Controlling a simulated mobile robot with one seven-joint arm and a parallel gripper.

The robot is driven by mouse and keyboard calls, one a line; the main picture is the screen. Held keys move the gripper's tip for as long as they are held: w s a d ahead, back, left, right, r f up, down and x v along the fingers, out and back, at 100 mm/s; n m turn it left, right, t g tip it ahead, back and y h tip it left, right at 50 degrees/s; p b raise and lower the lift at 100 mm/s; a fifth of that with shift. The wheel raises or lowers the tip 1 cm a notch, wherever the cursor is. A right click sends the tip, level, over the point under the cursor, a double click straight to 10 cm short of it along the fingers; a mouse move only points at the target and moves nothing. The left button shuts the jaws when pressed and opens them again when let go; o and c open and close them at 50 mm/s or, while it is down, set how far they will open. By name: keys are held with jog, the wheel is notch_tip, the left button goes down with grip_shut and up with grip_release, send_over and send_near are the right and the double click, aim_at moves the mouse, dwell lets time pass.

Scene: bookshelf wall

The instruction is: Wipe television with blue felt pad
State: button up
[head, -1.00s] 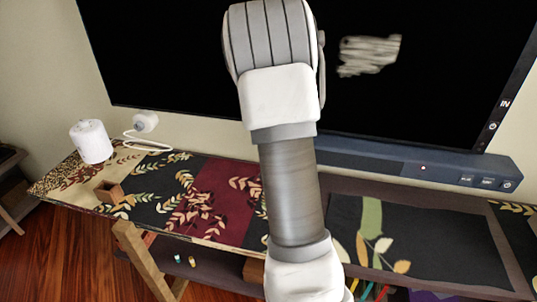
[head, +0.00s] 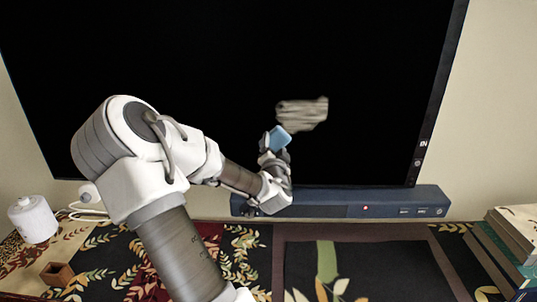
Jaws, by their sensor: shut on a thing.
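The television (head: 380,60) is a large black screen that fills the back of the head view. A pale grey-beige smudge (head: 303,112) marks its lower middle. My gripper (head: 272,144) is in front of the screen, just below and left of the smudge. It is shut on the blue felt pad (head: 280,137), which shows as a small light-blue block at the gripper's tip. The pad's upper edge is close to the smudge. I cannot tell whether the pad touches the screen. My arm covers part of the lower left of the screen.
A dark blue soundbar (head: 385,203) lies below the screen. A patterned cloth-covered table (head: 255,245) runs beneath it. A white roll (head: 33,218) and a small brown box (head: 57,274) stand at left. Stacked books (head: 510,245) stand at right.

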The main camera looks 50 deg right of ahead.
jog(key=shift+x, duration=2.8)
jog(key=shift+x, duration=1.1)
